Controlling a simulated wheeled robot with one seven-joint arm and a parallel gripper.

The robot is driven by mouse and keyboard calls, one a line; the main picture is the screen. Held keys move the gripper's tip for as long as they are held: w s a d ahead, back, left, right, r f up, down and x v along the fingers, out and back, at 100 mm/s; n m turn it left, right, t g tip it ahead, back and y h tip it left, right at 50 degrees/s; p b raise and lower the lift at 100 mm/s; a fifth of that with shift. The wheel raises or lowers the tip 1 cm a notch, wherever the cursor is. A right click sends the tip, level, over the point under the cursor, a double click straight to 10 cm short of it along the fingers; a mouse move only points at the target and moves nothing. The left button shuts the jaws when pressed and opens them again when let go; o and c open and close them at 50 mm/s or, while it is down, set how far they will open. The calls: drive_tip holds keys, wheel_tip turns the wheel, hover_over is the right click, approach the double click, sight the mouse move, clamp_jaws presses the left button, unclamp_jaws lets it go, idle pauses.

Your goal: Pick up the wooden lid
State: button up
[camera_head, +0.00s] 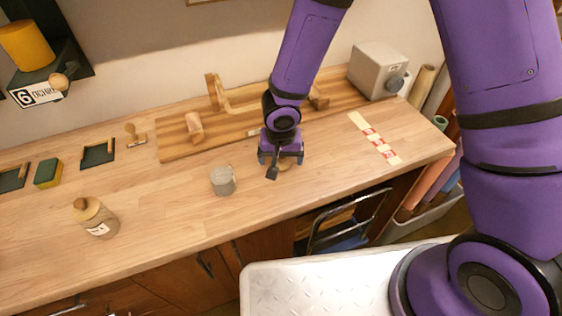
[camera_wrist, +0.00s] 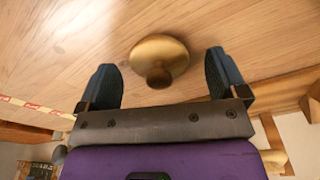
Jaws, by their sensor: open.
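The wooden lid (camera_wrist: 160,56) is a round light-brown disc with a darker knob, lying on the tabletop. In the wrist view it sits between and just beyond the two dark fingers of my gripper (camera_wrist: 163,82), with a gap on each side. In the head view only a sliver of the lid (camera_head: 285,167) shows under my gripper (camera_head: 280,166), which is low over the table and hides most of it. My gripper is open and holds nothing.
A grey cylindrical pot (camera_head: 223,181) stands left of my gripper. A wooden board (camera_head: 178,144) with wooden parts lies behind. A jar with a wooden top (camera_head: 95,217) is at the left. A red-and-white strip (camera_head: 374,138) and grey box (camera_head: 378,70) are at the right.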

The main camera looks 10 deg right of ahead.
drive_tip(key=shift+f, duration=0.2)
drive_tip(key=c, duration=1)
drive_tip(key=shift+r, duration=0.15)
